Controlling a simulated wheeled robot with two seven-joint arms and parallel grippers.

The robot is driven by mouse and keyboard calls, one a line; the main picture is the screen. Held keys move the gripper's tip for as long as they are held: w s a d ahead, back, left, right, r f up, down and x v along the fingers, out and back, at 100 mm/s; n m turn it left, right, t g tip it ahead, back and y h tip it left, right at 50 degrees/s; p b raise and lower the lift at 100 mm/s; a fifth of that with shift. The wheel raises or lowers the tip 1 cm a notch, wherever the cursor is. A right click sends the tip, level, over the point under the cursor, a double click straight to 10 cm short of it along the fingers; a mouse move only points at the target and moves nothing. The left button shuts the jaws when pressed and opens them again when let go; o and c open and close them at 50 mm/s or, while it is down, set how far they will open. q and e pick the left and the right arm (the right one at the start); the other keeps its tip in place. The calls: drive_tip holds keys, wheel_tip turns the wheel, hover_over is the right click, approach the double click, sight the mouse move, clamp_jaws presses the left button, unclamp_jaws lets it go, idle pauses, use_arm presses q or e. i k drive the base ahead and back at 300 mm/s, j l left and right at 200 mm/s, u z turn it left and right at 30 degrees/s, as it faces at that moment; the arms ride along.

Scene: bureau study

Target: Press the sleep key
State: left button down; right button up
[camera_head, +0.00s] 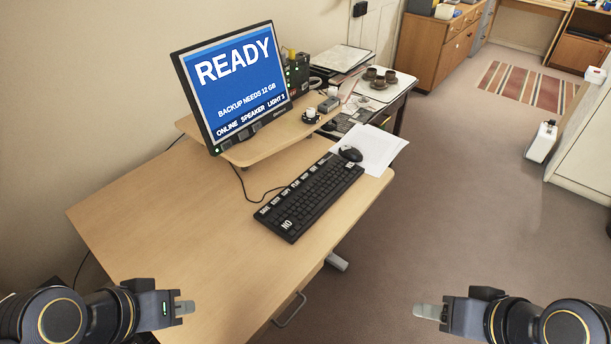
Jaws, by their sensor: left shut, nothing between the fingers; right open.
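A black keyboard (310,197) lies on the wooden desk (185,225), with white-lettered keys along its left edge and a larger "NO" key at its near end. The small labels are mostly too small to read, so I cannot tell which key is the sleep key. A monitor (235,80) behind it shows "READY" on blue. My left gripper (186,308) is shut and empty at the near left, over the desk's front part and apart from the keyboard. My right gripper (428,311) is open and empty at the lower right, over the floor beyond the desk's edge.
The monitor stands on a wooden riser (260,142). A mouse (350,154) and papers (372,148) lie past the keyboard's far end. A side table (398,92) with cups is behind. The desk's left part is clear.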

sight(306, 176)
drive_tip(key=u, duration=0.35)
drive_tip(key=i+l+u, duration=0.2)
drive_tip(key=l, duration=0.15)
drive_tip(key=i+l+u, duration=0.2)
drive_tip(key=l, duration=0.15)
drive_tip(key=i+l+u, duration=0.1)
drive_tip(key=l+u, duration=0.15)
drive_tip(key=i+l+u, duration=0.2)
drive_tip(key=l, duration=0.35)
drive_tip(key=i+l, duration=0.1)
drive_tip(key=l, duration=0.5)
drive_tip(key=i+l, duration=0.1)
drive_tip(key=l, duration=0.5)
